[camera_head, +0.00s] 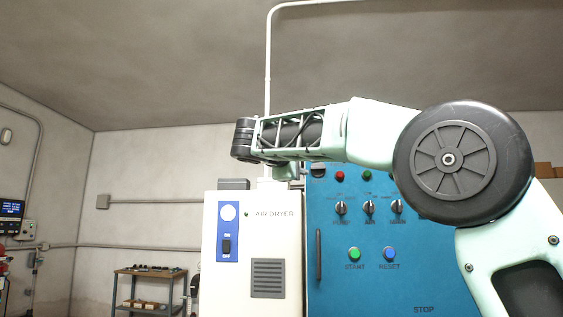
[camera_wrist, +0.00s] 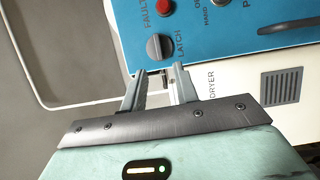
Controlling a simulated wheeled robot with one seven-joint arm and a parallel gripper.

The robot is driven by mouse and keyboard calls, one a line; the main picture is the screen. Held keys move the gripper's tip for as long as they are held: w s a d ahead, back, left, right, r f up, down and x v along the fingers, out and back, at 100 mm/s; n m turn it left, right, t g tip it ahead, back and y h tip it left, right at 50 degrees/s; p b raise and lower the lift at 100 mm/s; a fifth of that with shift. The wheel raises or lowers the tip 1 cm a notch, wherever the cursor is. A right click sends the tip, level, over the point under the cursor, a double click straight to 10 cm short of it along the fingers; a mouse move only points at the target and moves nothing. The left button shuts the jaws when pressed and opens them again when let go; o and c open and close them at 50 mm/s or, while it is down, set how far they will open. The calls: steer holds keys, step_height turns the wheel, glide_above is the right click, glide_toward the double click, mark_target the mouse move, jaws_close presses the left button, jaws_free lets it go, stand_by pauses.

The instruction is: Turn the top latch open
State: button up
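The top latch (camera_wrist: 159,47) is a round dark knob with a raised ridge, labelled LATCH, at the edge of the blue panel (camera_wrist: 215,35). My gripper (camera_wrist: 157,72) is open in the wrist view, its two fingers apart with nothing between them. The fingertips point at the latch and lie just short of it in the picture; I see no contact. In the head view a dark round knob, likely the latch (camera_head: 318,170), shows at the blue panel's top left corner, partly behind my arm.
A red fault light (camera_wrist: 163,8) sits beside the latch. Several selector knobs (camera_head: 369,207) and a long dark handle (camera_head: 318,254) are on the blue panel. The white air dryer (camera_head: 275,240) stands left of it. A small workbench (camera_head: 150,272) is farther left.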

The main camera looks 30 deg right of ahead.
steer(key=b+v, duration=0.2)
steer(key=v, duration=0.9)
steer(key=shift+a, duration=0.2)
steer(key=shift+s, duration=0.1)
steer(key=s+a+f+n+g+y, duration=0.1)
steer(key=s+a+f+n+y, duration=0.3)
steer(key=f, duration=1.1)
steer(key=w+a+f+n+g+y, duration=0.15)
steer(key=a+f+y, duration=0.45)
steer(key=f, duration=0.9)
steer(key=s+a+f+m+g+y, duration=0.2)
steer(key=s+f+m+g+y, duration=0.2)
steer(key=s+f, duration=2.1)
steer(key=s+g+y, duration=0.1)
steer(key=s+g, duration=0.2)
steer(key=shift+a+f+m+y, duration=0.2)
steer(key=shift+f+m+y, duration=0.05)
steer(key=shift+m+y, duration=0.1)
steer(key=shift+s+d+g, duration=0.1)
steer(key=shift+g, duration=0.15)
